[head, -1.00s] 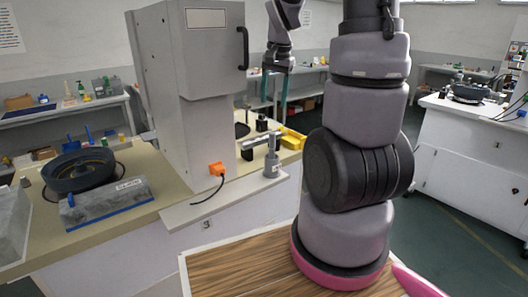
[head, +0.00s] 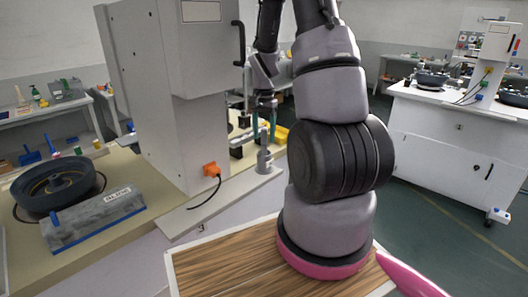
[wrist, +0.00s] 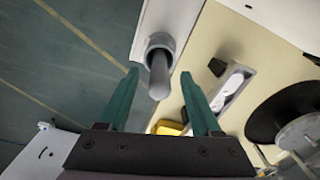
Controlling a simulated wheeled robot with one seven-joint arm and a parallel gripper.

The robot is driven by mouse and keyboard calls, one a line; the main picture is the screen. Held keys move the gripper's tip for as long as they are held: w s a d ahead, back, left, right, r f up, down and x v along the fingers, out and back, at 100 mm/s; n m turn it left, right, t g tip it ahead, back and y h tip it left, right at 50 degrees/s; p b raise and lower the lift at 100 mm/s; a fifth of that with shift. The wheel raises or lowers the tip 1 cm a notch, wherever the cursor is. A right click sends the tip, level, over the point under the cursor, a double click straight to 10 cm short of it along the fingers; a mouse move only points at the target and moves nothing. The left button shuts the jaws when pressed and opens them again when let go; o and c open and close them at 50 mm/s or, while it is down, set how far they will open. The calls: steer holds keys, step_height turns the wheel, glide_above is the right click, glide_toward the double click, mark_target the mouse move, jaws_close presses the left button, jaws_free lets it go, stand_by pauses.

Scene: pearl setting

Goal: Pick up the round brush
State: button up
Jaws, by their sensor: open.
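My gripper (head: 263,136) is open, its two teal fingers pointing down in the head view; the fingers also show in the wrist view (wrist: 160,76). I cannot make out for sure which thing is the round brush. Nothing is seen held.
A tall grey machine housing (head: 165,90) stands left of the gripper. An orange plug (head: 211,170) with a black cable sits on its side. A yellow bin (head: 281,134) is behind the post.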

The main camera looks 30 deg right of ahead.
mark_target(264, 144)
step_height(264, 144, down, 4)
steer(key=shift+r, duration=0.25)
steer(key=shift+c, duration=0.3)
jaws_close()
